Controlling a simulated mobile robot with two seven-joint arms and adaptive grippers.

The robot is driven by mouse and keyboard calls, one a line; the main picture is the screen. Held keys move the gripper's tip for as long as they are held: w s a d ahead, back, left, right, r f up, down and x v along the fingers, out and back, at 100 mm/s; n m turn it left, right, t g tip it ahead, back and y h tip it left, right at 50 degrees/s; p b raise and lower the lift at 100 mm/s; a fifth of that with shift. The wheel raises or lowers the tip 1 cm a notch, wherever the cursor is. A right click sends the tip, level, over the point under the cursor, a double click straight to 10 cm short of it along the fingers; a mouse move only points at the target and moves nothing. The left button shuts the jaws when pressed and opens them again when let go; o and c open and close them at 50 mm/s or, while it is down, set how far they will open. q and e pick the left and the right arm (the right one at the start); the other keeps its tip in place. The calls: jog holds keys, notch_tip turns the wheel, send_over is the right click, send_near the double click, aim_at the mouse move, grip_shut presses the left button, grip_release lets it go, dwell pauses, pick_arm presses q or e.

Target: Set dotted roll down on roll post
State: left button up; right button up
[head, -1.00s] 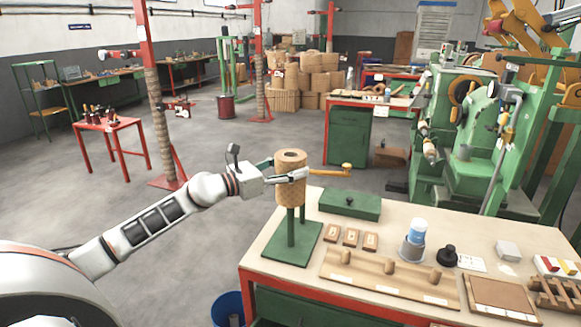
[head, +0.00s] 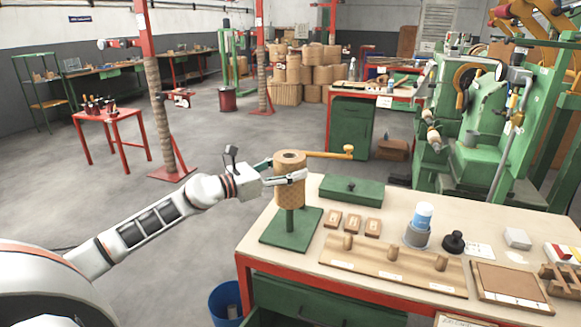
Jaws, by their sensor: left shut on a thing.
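The dotted roll (head: 289,194) is a brown upright cylinder with a dark hole in its top. My left gripper (head: 288,174) is shut on it from the left, near its upper part. The roll post (head: 290,222) is green and rises from a flat green base plate (head: 291,240) at the table's left end. The post shows below the roll; its upper part is hidden. I cannot tell how far the post reaches inside the roll or whether the roll rests on anything. My right gripper is not in view.
A yellow arm with a knob (head: 348,151) sticks out to the right behind the roll. A green box (head: 352,190) and several small wooden blocks (head: 352,223) lie to the right. A wooden pegged board (head: 393,267) lies nearer. A blue bin (head: 226,303) stands on the floor.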

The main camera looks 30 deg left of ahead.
pick_arm(q)
jog(key=shift+f+b, duration=0.45)
jog(key=shift+f, duration=0.3)
jog(key=shift+f+b, duration=0.45)
jog(key=shift+f, duration=0.05)
jog(key=shift+f+b, duration=0.45)
jog(key=shift+f, duration=0.15)
jog(key=shift+f+b, duration=0.6)
jog(key=shift+f, duration=0.25)
jog(key=shift+f+b, duration=0.85)
jog(key=shift+f, duration=0.25)
jog(key=shift+f+b, duration=0.4)
jog(key=shift+f, duration=0.1)
jog(key=shift+f+b, duration=0.35)
jog(key=shift+f, duration=0.05)
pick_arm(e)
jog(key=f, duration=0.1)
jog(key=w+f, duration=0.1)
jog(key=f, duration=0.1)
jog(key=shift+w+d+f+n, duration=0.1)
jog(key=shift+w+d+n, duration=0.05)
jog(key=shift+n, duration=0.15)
